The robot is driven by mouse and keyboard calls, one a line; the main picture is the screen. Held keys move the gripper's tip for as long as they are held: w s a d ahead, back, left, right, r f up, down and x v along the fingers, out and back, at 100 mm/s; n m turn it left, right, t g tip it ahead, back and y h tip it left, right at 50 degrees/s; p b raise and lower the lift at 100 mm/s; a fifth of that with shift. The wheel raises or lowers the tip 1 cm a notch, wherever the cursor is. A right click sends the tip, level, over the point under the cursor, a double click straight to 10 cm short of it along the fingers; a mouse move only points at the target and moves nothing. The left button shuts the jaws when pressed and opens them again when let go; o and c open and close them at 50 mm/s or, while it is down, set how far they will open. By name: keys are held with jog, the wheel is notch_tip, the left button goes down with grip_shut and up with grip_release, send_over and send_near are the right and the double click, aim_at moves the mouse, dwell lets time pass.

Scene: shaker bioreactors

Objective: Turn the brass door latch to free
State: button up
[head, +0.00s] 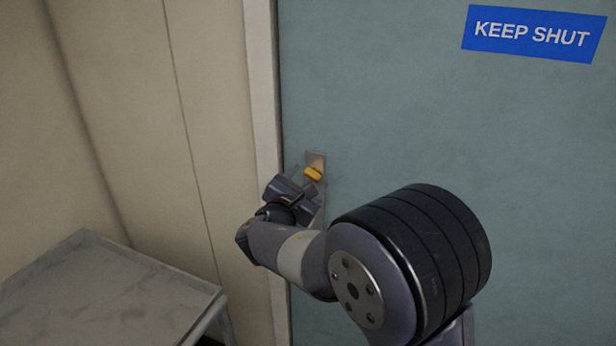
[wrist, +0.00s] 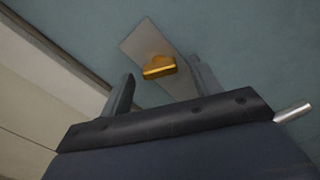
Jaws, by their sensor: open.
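The brass door latch (head: 313,174) is a small gold knob on a pale plate (head: 316,158) near the left edge of the teal door (head: 420,110). My gripper (wrist: 163,88) is open, with one finger to each side of the latch in that picture. In the head view my gripper (head: 305,183) is just below and left of the latch. I cannot tell whether a finger touches it. My wrist hides the lower part of the plate.
A blue KEEP SHUT sign (head: 533,34) is on the door at the upper right. A cream door frame (head: 262,100) runs along the door's left edge. A grey marbled table (head: 110,290) stands at the lower left. A silver lever-like bar (wrist: 293,113) shows at right in the wrist view.

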jog(key=shift+w+d, duration=0.1)
jog(key=shift+w, duration=0.2)
jog(key=shift+c, duration=0.6)
jog(key=c, duration=0.9)
jog(key=n+p, duration=0.1)
jog(key=n, duration=0.2)
jog(key=shift+r, duration=0.1)
jog(key=shift+n+p, duration=0.35)
jog(key=shift+n, duration=0.75)
jog(key=o, duration=1)
